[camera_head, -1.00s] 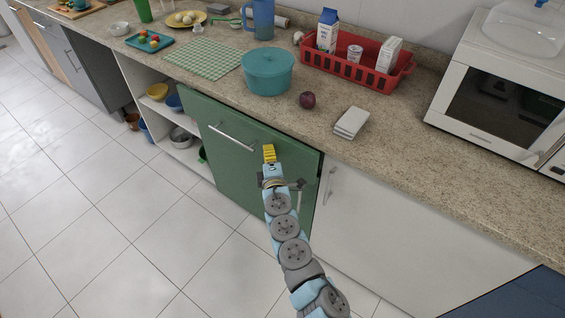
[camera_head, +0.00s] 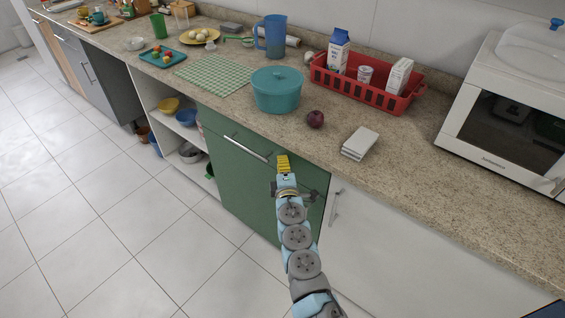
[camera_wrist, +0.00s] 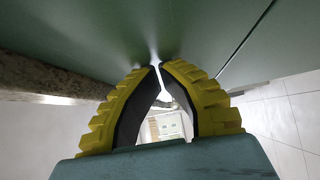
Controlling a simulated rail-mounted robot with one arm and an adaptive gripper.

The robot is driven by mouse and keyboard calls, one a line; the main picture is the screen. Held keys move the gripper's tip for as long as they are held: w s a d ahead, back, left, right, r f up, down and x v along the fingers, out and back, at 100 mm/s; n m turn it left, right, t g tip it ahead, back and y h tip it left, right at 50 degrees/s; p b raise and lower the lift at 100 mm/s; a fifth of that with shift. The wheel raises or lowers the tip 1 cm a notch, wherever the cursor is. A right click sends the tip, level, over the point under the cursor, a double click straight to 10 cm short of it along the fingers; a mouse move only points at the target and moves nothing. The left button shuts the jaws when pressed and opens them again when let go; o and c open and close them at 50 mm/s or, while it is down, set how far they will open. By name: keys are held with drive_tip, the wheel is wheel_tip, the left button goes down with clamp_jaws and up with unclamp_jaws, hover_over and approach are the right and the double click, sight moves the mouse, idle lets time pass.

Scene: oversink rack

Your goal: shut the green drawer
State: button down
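The green drawer (camera_head: 229,157) is the upper part of the green unit under the counter, with a long silver bar handle (camera_head: 246,149). In the head view its front lies close along the counter edge; I cannot tell whether a small gap is left. My gripper (camera_head: 283,158) is at the right part of the green front, its yellow fingers pointing at it. In the wrist view the tips of my gripper (camera_wrist: 156,66) are together at the green surface (camera_wrist: 205,30), with nothing held between them. Whether they touch it is unclear.
A white cabinet door (camera_head: 410,245) with a handle is to the right, and open shelves with bowls (camera_head: 168,105) are to the left. The counter above holds a teal pot (camera_head: 277,92), a plum-like fruit (camera_head: 315,119) and a red basket (camera_head: 365,93). The tiled floor in front is clear.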

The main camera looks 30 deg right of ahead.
drive_tip(key=w+a+p+v, duration=0.1)
drive_tip(key=p+v, duration=0.3)
drive_tip(key=v, duration=0.9)
drive_tip(key=shift+a, duration=0.75)
drive_tip(key=shift+a+f, duration=0.1)
